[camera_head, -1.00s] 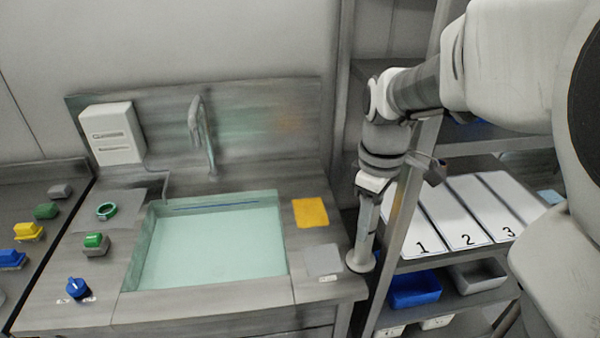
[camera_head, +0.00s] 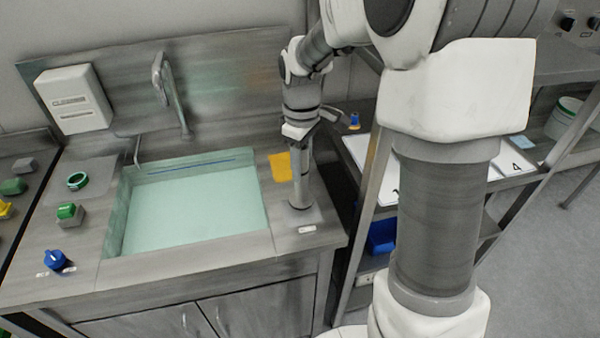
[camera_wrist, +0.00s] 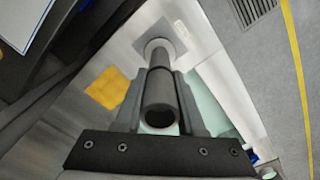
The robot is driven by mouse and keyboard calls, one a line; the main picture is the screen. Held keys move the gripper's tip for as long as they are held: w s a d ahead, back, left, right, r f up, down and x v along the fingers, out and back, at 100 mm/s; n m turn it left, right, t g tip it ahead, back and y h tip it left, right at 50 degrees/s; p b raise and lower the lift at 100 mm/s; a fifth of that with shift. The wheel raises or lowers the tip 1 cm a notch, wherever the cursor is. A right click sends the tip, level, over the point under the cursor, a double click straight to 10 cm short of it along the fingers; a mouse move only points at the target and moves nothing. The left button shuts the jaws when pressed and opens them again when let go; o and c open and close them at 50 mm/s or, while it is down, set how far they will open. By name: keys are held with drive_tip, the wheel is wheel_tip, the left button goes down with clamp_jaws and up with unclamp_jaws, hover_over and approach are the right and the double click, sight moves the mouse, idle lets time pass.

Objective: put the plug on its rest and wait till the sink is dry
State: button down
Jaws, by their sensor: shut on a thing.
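My gripper (camera_head: 299,140) is shut on the plug (camera_head: 299,185), a grey upright pipe with a round pale foot. In the wrist view the pipe (camera_wrist: 160,92) lies between the two fingers. The plug's foot is over the rest, a grey square pad (camera_head: 317,216) on the counter right of the sink. The foot looks to be on the pad or just above it; I cannot tell if it touches. The pad also shows around the foot in the wrist view (camera_wrist: 176,37). The sink (camera_head: 192,210) holds pale green water below a blue line on its back wall.
A yellow cloth (camera_head: 280,167) lies behind the pad. A tap (camera_head: 170,95) and a white dispenser (camera_head: 72,99) stand at the back. A blue knob (camera_head: 55,260) and a green button (camera_head: 67,212) are left of the sink. A shelf rack stands close on the right.

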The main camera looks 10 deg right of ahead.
sight(301, 198)
drive_tip(key=shift+f, duration=1.65)
drive_tip(key=shift+f+b, duration=0.15)
drive_tip(key=shift+b, duration=0.15)
drive_tip(key=c, duration=0.5)
unclamp_jaws()
